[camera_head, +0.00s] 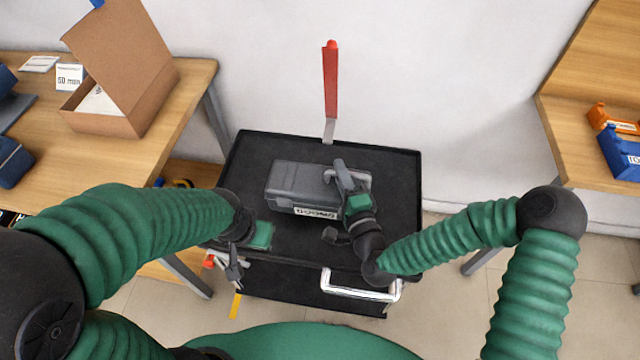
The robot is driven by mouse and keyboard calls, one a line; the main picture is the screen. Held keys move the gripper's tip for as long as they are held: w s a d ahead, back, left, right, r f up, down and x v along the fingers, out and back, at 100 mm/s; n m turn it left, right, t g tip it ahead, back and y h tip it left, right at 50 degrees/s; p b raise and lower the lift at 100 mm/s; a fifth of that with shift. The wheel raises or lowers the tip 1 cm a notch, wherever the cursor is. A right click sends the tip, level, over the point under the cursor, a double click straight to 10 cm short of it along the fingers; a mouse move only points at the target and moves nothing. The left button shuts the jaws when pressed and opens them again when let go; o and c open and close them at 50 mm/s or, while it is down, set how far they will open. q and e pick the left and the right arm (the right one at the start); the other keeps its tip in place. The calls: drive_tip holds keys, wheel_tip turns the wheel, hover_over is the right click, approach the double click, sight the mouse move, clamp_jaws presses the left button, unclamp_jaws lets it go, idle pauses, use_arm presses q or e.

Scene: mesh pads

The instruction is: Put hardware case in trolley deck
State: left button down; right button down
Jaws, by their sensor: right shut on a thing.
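The hardware case (300,184) is a dark grey box with a pale label on its front side. It lies on or just above the top deck of the black trolley (262,149); I cannot tell whether it touches the deck. My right gripper (345,180) is shut on the case at its right end, by the light grey handle, and hides part of that end. My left gripper (236,272) hangs by the trolley's front left corner, apart from the case. Its fingers are small and dark, and I cannot tell whether they are open.
A wooden table on the left holds an open cardboard box (117,112) and blue items. A wooden table on the right holds orange and blue bins (622,152). A red upright post (331,80) stands at the trolley's back edge. The deck's right part is clear.

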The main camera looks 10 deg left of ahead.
sight(355, 171)
drive_tip(key=w+d, duration=0.1)
drive_tip(key=w, duration=0.1)
drive_tip(key=w+d, duration=0.2)
drive_tip(key=shift+d+f, duration=0.1)
wheel_tip(355, 171, down, 4)
drive_tip(key=shift+r+b, duration=0.15)
drive_tip(key=shift+b, duration=0.8)
drive_tip(key=shift+r, duration=0.1)
drive_tip(key=c, duration=1.4)
unclamp_jaws()
drive_tip(key=shift+s+d, duration=0.1)
drive_tip(key=shift+s, duration=0.05)
